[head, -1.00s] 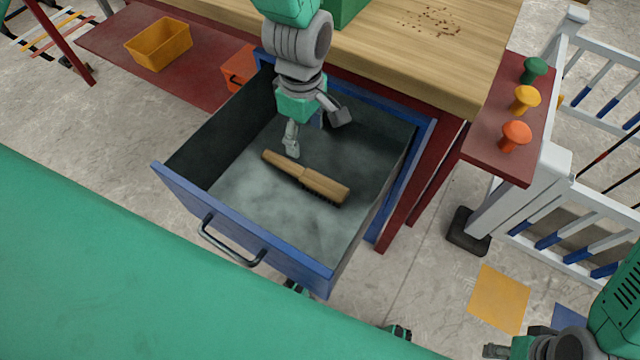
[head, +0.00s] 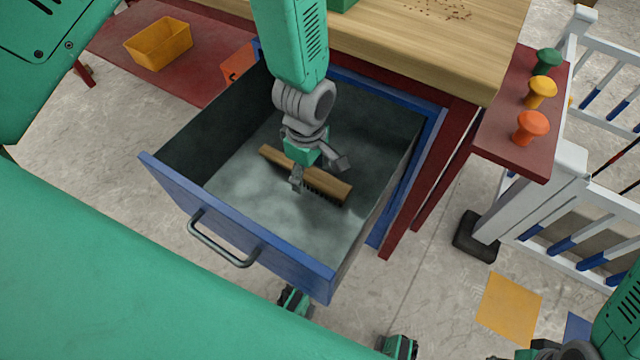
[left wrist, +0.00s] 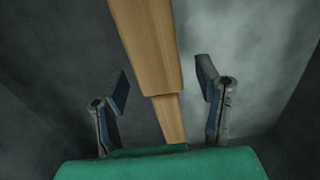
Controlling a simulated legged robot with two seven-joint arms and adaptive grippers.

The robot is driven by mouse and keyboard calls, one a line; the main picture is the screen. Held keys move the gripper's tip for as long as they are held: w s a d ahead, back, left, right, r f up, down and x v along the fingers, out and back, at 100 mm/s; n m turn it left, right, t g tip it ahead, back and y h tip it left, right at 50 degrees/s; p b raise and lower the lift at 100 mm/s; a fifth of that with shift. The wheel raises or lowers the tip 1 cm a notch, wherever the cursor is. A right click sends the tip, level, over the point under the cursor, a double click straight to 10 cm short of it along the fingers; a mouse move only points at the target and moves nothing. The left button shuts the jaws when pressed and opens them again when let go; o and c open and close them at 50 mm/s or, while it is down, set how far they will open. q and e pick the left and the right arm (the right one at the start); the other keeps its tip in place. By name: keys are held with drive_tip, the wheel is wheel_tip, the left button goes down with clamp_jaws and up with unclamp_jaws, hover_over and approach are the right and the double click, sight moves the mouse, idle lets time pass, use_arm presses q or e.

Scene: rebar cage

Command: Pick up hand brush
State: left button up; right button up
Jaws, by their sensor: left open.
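The hand brush (head: 333,187) has a light wooden body and dark bristles. It lies in the open blue drawer (head: 235,222), bristles down, with its narrower handle toward the left. My left gripper (head: 319,172) is open and empty, over the middle of the brush, and hides part of it. In the left wrist view the brush (left wrist: 148,45) runs between the two spread fingers (left wrist: 163,85), with a gap on both sides. Whether the fingertips reach down beside it I cannot tell. My right gripper (head: 540,350) is only partly in view at the bottom right edge.
The drawer's walls surround the brush, and its handle (head: 225,240) faces me. A wooden tabletop (head: 400,40) overhangs the drawer's back. A yellow bin (head: 160,45) stands on the red shelf at left. Coloured knobs (head: 530,127) stand on a red board at right.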

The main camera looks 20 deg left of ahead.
sight(308, 171)
use_arm(q)
drive_tip(key=shift+a, duration=0.1)
drive_tip(key=c, duration=0.3)
clamp_jaws()
wheel_tip(308, 171, up, 10)
drive_tip(key=p, duration=0.4)
